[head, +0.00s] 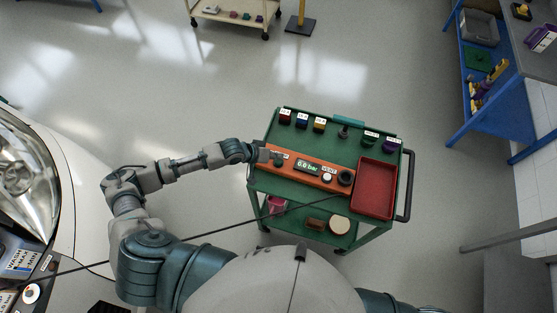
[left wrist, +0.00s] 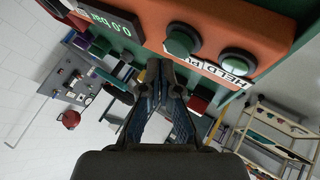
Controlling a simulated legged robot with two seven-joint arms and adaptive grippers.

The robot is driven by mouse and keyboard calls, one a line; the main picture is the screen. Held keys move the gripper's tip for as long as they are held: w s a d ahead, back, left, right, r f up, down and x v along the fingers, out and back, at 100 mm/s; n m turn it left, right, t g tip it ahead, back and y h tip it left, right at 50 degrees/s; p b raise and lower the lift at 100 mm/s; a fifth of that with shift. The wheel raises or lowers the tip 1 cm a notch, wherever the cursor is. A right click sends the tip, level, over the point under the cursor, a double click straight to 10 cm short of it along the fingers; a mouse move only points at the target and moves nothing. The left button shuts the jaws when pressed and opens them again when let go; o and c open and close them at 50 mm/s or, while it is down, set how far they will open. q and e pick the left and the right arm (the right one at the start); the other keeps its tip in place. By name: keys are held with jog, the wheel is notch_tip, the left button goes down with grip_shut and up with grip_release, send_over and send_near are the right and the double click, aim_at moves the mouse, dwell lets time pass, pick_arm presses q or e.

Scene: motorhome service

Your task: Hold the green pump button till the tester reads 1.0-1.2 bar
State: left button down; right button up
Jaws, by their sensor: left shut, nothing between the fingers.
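The orange tester (head: 322,179) lies on the green cart, and its display (head: 307,167) reads 0.0 bar. In the left wrist view the display (left wrist: 108,21) also reads 0.0 bar. I cannot see contact with a button. My right gripper is out of view.
A white knob (head: 327,177) and a black round fitting (head: 346,177) are on the tester's right part. A red tray (head: 363,208) is at the cart's right. Several small labelled items line its back edge. A dark hose (head: 215,231) runs from the vehicle to the cart.

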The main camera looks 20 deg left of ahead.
pick_arm(q)
jog(key=shift+f, duration=0.3)
jog(key=shift+f, duration=0.1)
dwell(0.3)
jog(key=shift+f, duration=0.45)
dwell(0.5)
dwell(1.0)
dwell(1.3)
dwell(1.5)
dwell(1.1)
jog(key=shift+r+p, duration=0.9)
jog(key=shift+p, duration=0.35)
